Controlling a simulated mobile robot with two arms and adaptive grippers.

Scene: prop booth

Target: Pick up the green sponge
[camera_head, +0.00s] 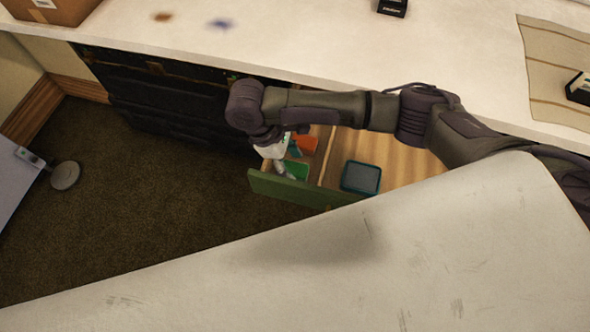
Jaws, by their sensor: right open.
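The green sponge (297,168) lies in the left part of an open drawer (315,192) with a green front. It is small in the picture and partly covered by my right gripper (284,168). My right arm comes in from the right and the gripper points down over the drawer's left end. The gripper is open, with its fingers close to the sponge's left side. I cannot tell whether they touch it. My left gripper is out of view.
An orange item (304,144) lies behind the sponge, and a teal-rimmed tray (361,178) sits right of the drawer's divider. A white counter (190,30) runs behind the drawer. A pale surface (300,280) fills the front.

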